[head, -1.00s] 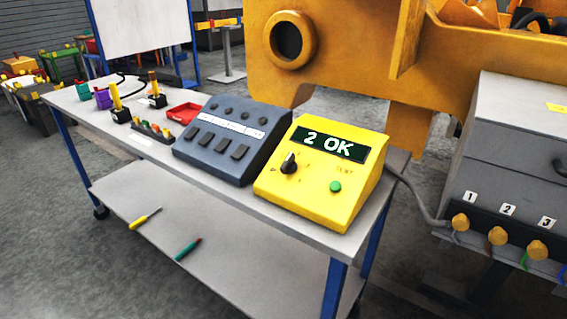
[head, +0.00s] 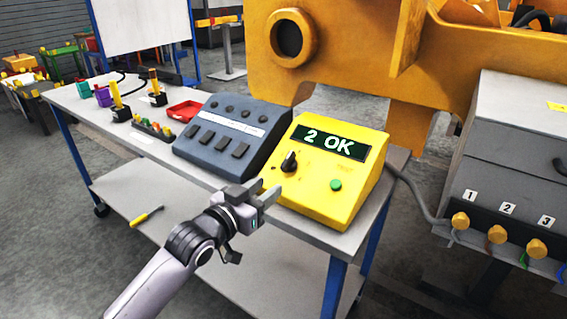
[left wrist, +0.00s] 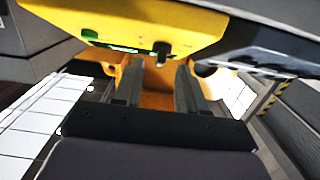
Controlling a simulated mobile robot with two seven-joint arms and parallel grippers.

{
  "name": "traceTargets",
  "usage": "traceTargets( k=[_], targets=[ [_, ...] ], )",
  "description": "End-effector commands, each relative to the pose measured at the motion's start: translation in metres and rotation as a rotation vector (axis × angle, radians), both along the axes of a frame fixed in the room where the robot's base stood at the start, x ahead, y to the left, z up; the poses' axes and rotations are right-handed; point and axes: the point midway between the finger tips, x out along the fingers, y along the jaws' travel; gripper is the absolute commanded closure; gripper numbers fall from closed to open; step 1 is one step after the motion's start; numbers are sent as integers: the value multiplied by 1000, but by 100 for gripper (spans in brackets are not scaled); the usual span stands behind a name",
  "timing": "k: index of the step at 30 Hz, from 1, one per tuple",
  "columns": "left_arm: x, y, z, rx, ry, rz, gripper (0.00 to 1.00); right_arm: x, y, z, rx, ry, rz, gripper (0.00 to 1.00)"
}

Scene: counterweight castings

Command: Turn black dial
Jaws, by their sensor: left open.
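The black dial (head: 289,161) is a pointed knob on the sloped face of a yellow tester box (head: 312,199). The box has a screen (head: 329,142) reading "2 OK" and a green button (head: 336,185). My left gripper (head: 270,192) is open and empty, just in front of and below the dial, apart from it. In the left wrist view the open fingers (left wrist: 158,84) point toward the yellow box (left wrist: 190,22), and the dial (left wrist: 161,48) shows beyond them, between their lines. My right gripper is in neither view.
A dark grey-blue button box (head: 222,138) stands left of the yellow box on the table (head: 70,97). A red tray (head: 186,111) and small parts lie further left. A yellow screwdriver (head: 146,216) lies on the lower shelf. A grey cabinet (head: 510,140) stands right.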

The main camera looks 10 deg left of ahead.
Motion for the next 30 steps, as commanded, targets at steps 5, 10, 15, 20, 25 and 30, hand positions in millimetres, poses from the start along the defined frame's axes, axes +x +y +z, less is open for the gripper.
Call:
traceTargets(
  k=[5, 10, 15, 20, 25, 30],
  targets=[
    [16, 1, 23, -24, -81, -12, 60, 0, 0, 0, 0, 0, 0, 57],
    [27, -2, 25, -29, -87, -13, 60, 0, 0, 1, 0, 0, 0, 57],
    [47, -10, 25, -28, -87, -13, 60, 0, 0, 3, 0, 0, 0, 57],
    [64, -16, 24, -27, -85, -13, 60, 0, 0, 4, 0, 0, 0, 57],
    [77, -21, 24, -28, -85, -13, 60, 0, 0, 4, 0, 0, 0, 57],
    [82, -23, 24, -27, -85, -13, 60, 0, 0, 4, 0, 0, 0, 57]
  ],
)
